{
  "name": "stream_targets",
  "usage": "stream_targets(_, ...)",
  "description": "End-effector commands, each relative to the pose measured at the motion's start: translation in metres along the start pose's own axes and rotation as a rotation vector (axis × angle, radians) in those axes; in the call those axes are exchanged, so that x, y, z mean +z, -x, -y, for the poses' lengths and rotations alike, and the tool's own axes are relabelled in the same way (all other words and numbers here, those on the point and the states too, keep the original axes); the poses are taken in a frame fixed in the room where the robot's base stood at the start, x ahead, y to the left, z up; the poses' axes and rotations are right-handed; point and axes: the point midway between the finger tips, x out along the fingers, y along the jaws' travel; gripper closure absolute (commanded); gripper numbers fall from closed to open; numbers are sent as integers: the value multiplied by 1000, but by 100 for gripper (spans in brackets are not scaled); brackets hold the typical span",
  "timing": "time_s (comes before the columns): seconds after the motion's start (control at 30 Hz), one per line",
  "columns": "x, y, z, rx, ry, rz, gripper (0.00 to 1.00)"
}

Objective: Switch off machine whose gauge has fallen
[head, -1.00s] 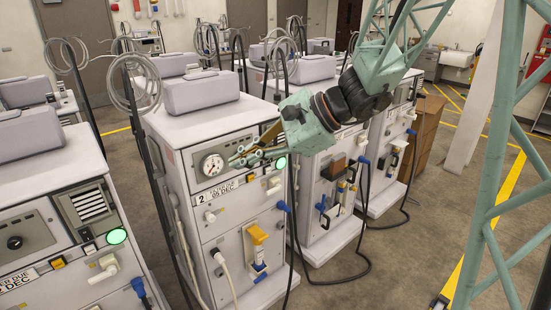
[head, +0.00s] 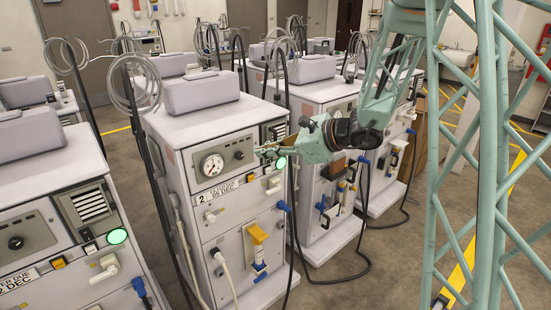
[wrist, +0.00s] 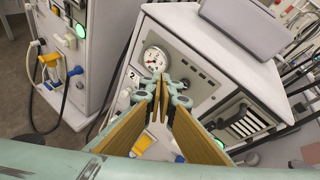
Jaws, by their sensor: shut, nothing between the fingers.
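Machine 2 (head: 200,240) stands in the middle of the head view, with a round white gauge (head: 212,165), a dark knob (head: 239,155) and a lit green lamp (head: 281,163). Its number label (head: 215,192) and a small amber switch (head: 250,178) sit below the gauge. My gripper (head: 260,150) is shut and empty in front of its upper panel, right of the gauge. In the wrist view the closed fingers (wrist: 162,80) point at the panel, beside the gauge (wrist: 154,59) and knob (wrist: 186,83). The needle's reading is too small to tell.
A similar machine (head: 60,180) at the left has a lit green lamp (head: 116,236), a dark knob and an amber switch (head: 57,263). Another machine (head: 320,92) stands close right of machine 2. Cables and hoses hang between them. Open floor (head: 390,260) lies to the front right.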

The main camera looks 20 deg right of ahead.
Motion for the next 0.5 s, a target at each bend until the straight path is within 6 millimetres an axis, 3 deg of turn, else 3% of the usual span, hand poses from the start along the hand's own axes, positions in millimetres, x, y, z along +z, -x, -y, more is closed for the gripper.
stream_targets(0.5,-84,-16,72,-171,-248,-2,100)
